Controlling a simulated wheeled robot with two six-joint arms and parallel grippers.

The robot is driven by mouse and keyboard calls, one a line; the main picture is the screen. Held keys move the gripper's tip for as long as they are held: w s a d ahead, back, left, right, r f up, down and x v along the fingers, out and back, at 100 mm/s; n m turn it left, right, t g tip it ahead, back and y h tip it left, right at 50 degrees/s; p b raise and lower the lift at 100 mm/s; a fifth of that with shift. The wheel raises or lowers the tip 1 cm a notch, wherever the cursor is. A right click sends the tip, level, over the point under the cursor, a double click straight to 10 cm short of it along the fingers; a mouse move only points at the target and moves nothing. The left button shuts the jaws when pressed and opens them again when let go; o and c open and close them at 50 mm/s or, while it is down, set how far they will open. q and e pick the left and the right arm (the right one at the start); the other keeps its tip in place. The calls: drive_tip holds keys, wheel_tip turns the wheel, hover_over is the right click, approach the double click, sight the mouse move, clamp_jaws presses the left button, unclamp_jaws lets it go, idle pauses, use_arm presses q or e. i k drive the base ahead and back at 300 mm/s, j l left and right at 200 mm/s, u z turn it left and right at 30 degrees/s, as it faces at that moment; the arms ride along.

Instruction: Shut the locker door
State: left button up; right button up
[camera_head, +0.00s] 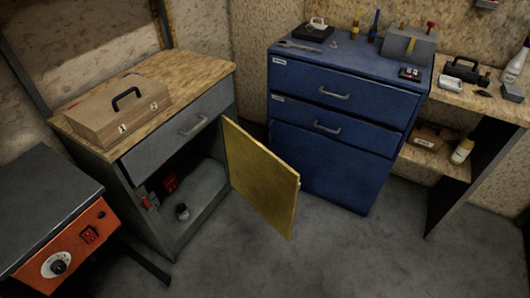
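The locker is a grey cabinet (180,128) with a wooden top, left of centre. Its yellow door (260,178) stands wide open, swung out to the right from the cabinet's right front edge. A drawer with a handle sits above the opening and looks shut. Neither of my grippers shows in the head view.
A wooden toolbox (121,108) stands on the cabinet top. A blue drawer unit (333,165) stands to the right, behind the door. An orange-fronted machine (75,242) is at the left front. Grey floor (350,255) in front is clear.

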sight(267, 183)
drive_tip(key=l+u, duration=0.1)
drive_tip(key=u, duration=0.3)
drive_tip(key=i+l+u, duration=0.1)
drive_tip(key=u, duration=0.35)
drive_tip(key=l+u, duration=0.2)
drive_tip(key=u, duration=0.2)
drive_tip(key=l+u, duration=0.2)
drive_tip(key=l, duration=0.3)
drive_tip(key=l+u, duration=0.15)
drive_tip(key=l, duration=0.4)
drive_tip(key=l+u, duration=0.2)
drive_tip(key=l, duration=0.3)
drive_tip(key=k+l+u, duration=0.2)
drive_tip(key=l, duration=0.3)
drive_tip(key=l+u, duration=0.2)
drive_tip(key=l, duration=0.3)
drive_tip(key=k+l, duration=0.15)
drive_tip(key=l, duration=0.25)
drive_tip(key=k+l, duration=0.1)
drive_tip(key=l, duration=0.3)
drive_tip(key=k+l, duration=0.15)
drive_tip(key=l, duration=0.25)
